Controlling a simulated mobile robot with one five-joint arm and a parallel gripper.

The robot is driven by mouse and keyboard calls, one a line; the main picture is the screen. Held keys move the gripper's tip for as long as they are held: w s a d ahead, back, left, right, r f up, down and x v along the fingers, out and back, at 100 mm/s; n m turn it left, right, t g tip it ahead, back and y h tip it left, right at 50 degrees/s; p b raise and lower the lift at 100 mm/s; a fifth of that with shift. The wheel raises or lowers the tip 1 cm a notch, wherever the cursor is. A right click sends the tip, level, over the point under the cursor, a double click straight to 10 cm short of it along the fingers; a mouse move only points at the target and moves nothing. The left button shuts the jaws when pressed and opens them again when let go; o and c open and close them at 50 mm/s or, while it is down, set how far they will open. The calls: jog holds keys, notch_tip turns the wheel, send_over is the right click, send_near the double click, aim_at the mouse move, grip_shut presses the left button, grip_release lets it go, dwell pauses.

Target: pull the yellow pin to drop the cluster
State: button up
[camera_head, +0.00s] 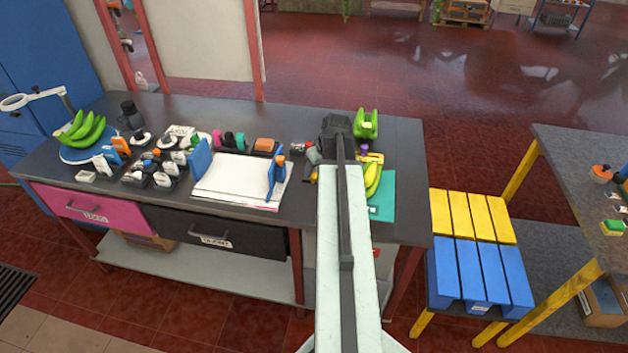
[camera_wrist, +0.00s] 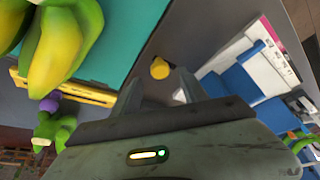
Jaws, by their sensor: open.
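A small yellow pin with a round head (camera_wrist: 159,69) shows in the wrist view, just beyond and between my fingertips. My gripper (camera_wrist: 160,87) is open, with a finger on each side of the pin's line; I cannot tell whether either touches it. A yellow-green banana cluster (camera_wrist: 58,42) fills the upper left of the wrist view, apart from the fingers. In the head view the banana cluster (camera_head: 373,180) shows just right of my arm, over the teal mat. My arm hides much of the area around the pin there.
A yellow bar (camera_wrist: 75,91) with a purple ball (camera_wrist: 48,104) lies beside the cluster. An open book (camera_head: 236,178) with blue bookends lies left of my arm. Green bananas (camera_head: 82,130) rest on a blue disc at the far left. A slatted yellow-and-blue stool (camera_head: 475,255) stands right of the table.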

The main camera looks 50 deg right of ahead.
aim_at(314, 175)
jog(key=b+x, duration=0.2)
jog(key=x, duration=0.2)
grip_shut()
dwell(1.4)
